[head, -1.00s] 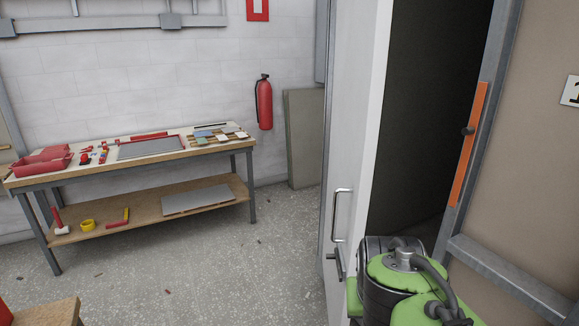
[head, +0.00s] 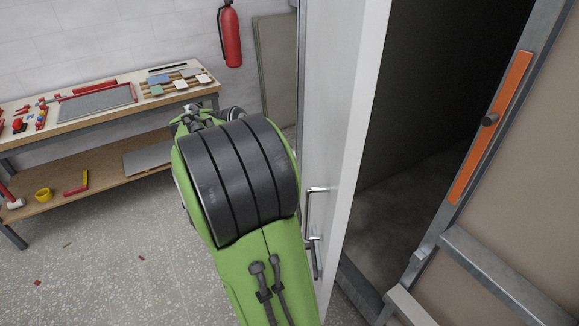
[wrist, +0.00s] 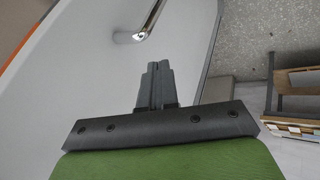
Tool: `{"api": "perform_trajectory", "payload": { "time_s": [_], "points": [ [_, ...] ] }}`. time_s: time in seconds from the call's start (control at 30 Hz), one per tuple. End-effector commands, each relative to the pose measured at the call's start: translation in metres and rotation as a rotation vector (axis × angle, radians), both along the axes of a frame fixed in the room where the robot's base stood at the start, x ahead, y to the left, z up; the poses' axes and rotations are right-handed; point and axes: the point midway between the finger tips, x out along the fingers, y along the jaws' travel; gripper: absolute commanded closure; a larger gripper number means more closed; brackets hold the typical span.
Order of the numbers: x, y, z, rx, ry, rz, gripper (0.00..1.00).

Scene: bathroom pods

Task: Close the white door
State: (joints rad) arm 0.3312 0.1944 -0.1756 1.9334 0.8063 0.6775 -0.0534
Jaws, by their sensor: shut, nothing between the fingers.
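The white door (head: 338,120) stands open in the head view, its edge towards me and the dark doorway to its right. A metal pull handle (head: 312,208) and a lever below it sit on the door's left face. My green and black arm reaches up along that face and hides part of it; my gripper is hidden in the head view. In the wrist view my gripper (wrist: 157,68) is shut and empty, in front of the door's pale face (wrist: 75,75). The handle (wrist: 148,28) shows beyond the fingertips. I cannot tell whether the fingers touch the door.
A workbench (head: 105,122) with tools and tiles stands at the left against the wall. A fire extinguisher (head: 230,35) hangs behind. The metal door frame (head: 462,170) with an orange strip (head: 490,125) is at the right.

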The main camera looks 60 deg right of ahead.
Motion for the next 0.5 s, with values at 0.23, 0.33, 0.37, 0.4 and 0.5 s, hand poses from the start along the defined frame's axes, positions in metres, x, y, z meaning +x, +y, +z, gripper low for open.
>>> {"api": "perform_trajectory", "payload": {
  "time_s": [0.23, 0.33, 0.37, 0.4, 0.5],
  "points": [
    [-0.011, -0.031, -0.048, 0.003, 0.004, -0.004, 1.0],
    [-0.014, -0.044, -0.065, 0.004, 0.004, -0.003, 1.0],
    [-0.015, -0.048, -0.07, 0.004, 0.002, -0.003, 1.0],
    [-0.019, -0.053, -0.073, 0.003, 0.001, -0.005, 1.0],
    [-0.035, -0.062, -0.069, 0.002, -0.001, -0.004, 1.0]
  ]
}}
